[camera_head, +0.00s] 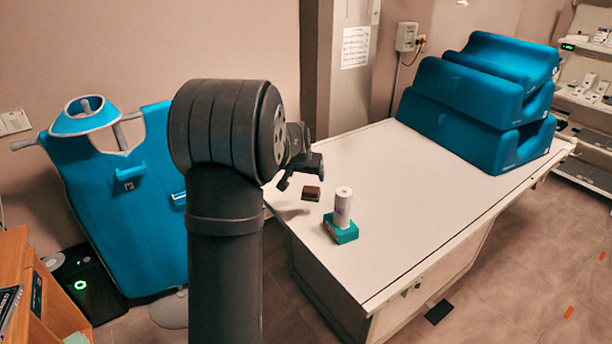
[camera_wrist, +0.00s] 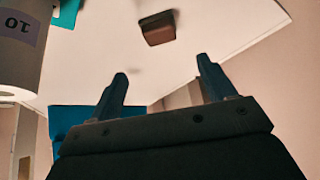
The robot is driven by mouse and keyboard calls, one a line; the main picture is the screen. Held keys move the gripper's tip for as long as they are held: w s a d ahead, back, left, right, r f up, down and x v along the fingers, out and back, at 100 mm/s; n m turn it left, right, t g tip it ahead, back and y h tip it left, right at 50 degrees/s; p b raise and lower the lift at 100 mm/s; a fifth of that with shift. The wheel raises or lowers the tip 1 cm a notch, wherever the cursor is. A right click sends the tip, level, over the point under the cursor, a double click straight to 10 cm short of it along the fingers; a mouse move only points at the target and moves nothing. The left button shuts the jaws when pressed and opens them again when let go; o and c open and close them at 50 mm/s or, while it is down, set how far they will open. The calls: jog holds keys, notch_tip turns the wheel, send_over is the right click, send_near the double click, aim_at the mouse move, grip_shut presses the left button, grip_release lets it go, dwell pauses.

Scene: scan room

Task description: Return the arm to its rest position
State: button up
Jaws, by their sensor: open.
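My arm stands upright in the head view, bent at a large dark joint. My gripper (camera_head: 299,171) is over the near left edge of the white table (camera_head: 395,230). In the wrist view, its two fingers (camera_wrist: 163,88) are spread apart with nothing between them. A white cylinder (camera_head: 343,205) stands on a teal box (camera_head: 341,231) on the table. The cylinder's label reads "10" in the wrist view (camera_wrist: 22,45).
Blue foam wedges (camera_head: 480,100) are stacked at the table's far end. A blue apron (camera_head: 130,200) hangs at left behind my arm. A wooden cabinet (camera_head: 40,300) is at lower left. Shelves (camera_head: 592,95) stand at right. The table's middle is clear.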

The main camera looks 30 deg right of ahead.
aim_at(311, 190)
jog(key=shift+f, duration=0.1)
jog(key=x, duration=1.2)
jog(key=shift+f, duration=0.2)
notch_tip(311, 190, up, 3)
jog(key=shift+s+f, duration=0.1)
jog(key=shift+r, duration=0.45)
jog(key=shift+f, duration=0.15)
